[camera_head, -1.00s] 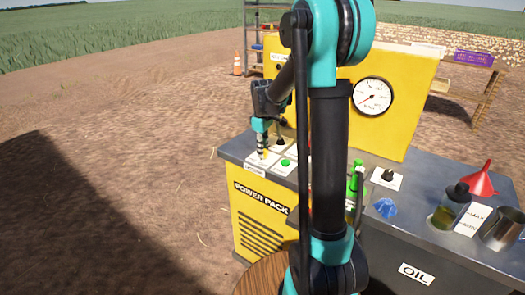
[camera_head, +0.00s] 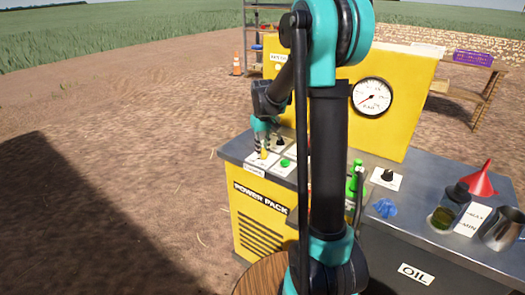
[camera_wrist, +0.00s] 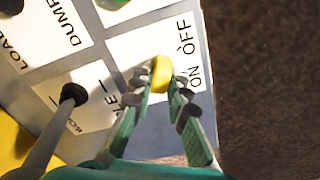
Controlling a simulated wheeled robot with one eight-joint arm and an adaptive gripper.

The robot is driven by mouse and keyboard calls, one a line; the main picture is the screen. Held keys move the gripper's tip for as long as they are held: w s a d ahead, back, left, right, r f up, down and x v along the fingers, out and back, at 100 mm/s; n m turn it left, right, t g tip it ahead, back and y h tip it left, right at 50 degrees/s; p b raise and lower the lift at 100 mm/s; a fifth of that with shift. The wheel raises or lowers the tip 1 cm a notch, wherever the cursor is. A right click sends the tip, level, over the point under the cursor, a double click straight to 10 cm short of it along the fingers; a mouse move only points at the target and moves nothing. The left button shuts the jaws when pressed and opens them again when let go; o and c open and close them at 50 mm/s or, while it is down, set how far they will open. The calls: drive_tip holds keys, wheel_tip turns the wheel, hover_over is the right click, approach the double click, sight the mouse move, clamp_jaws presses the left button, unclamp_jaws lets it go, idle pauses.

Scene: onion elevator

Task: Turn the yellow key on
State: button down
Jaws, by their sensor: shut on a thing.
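The yellow key (camera_wrist: 161,73) stands between my fingertips in the wrist view, on a white plate with the words ON and OFF (camera_wrist: 189,55) to its right. My gripper (camera_wrist: 160,82) is shut on the key, with one finger on each side of it. In the head view the key (camera_head: 264,154) shows as a small yellow spot just below my gripper (camera_head: 263,146), at the left end of the yellow power pack (camera_head: 259,220). Exactly which word the key points at is hard to tell.
A black lever (camera_wrist: 72,96) stands left of my fingers in the wrist view. A green button (camera_head: 286,162) is close by in the head view. A gauge (camera_head: 372,97), a red funnel (camera_head: 481,180), a jar (camera_head: 451,206) and a metal cup (camera_head: 502,230) are to the right.

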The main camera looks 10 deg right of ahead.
sight(263, 149)
idle(0.4)
drive_tip(key=c, duration=1.5)
unclamp_jaws()
wheel_tip(263, 149, up, 12)
drive_tip(key=shift+r, duration=0.1)
